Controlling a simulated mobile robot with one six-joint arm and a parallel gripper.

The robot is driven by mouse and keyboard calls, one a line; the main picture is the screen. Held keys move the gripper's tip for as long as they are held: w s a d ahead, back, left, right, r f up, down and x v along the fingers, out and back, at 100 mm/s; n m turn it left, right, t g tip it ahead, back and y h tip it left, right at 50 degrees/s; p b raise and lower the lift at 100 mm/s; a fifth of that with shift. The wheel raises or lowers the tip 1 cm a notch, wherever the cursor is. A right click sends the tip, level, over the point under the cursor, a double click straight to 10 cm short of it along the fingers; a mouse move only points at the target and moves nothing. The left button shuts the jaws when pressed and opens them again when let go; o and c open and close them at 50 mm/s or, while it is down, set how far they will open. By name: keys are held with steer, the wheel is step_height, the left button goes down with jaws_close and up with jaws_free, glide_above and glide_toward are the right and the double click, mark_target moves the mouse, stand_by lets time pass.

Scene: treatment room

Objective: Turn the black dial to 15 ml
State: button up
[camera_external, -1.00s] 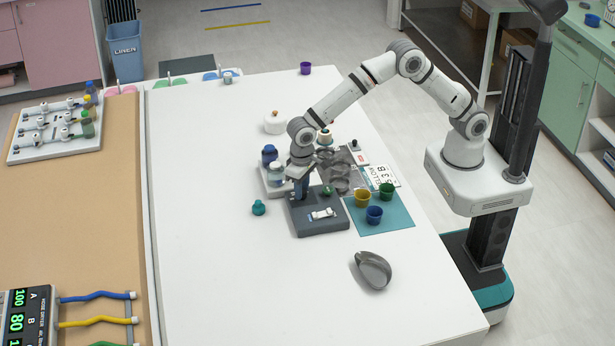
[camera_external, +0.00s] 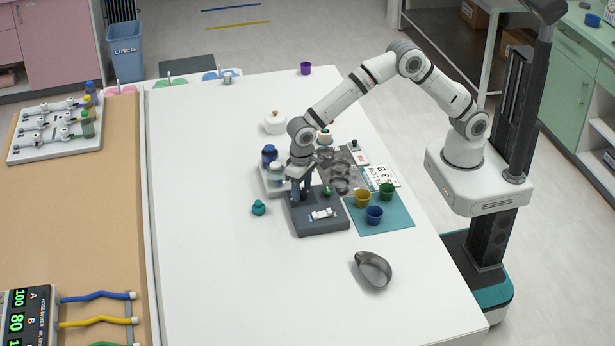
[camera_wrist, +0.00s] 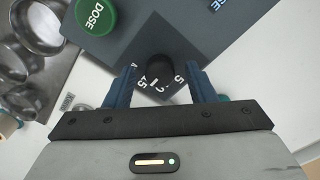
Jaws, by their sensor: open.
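The black dial (camera_wrist: 161,67) sits on a grey dispenser box (camera_external: 325,227), with white numbers around it. In the wrist view "15" shows at its lower left and "5" at its lower right. A short white mark shows near its lower edge, close to the "15"; I cannot tell exactly where it points. A green DOSE button (camera_wrist: 95,14) is on the same box. My gripper (camera_wrist: 160,73) is open, its blue fingers on either side of the dial with gaps visible.
Yellow (camera_external: 362,199), green (camera_external: 386,191) and blue (camera_external: 374,214) cups are to the right. A grey scoop (camera_external: 373,269) lies in front. The table's left side is clear.

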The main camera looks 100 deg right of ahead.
mark_target(302, 191)
step_height(302, 191, up, 7)
steer(key=shift+r, duration=0.4)
steer(key=shift+s+d+r, duration=0.1)
steer(key=shift+s+r, duration=0.05)
steer(key=shift+r, duration=0.05)
steer(key=s+d+r+n+t, duration=0.1)
steer(key=s+d+r+n, duration=0.15)
steer(key=s+r, duration=0.45)
steer(key=s+d+r+n, duration=0.2)
steer(key=s+d, duration=0.2)
steer(key=s, duration=0.7)
steer(key=s+d+f+n+t, duration=0.1)
steer(key=s+d+f+n, duration=0.1)
steer(key=s, duration=1.6)
steer(key=shift+s+d+f+n+t, duration=0.15)
steer(key=shift+d+f+n+t, duration=0.3)
steer(key=shift+n, duration=0.8)
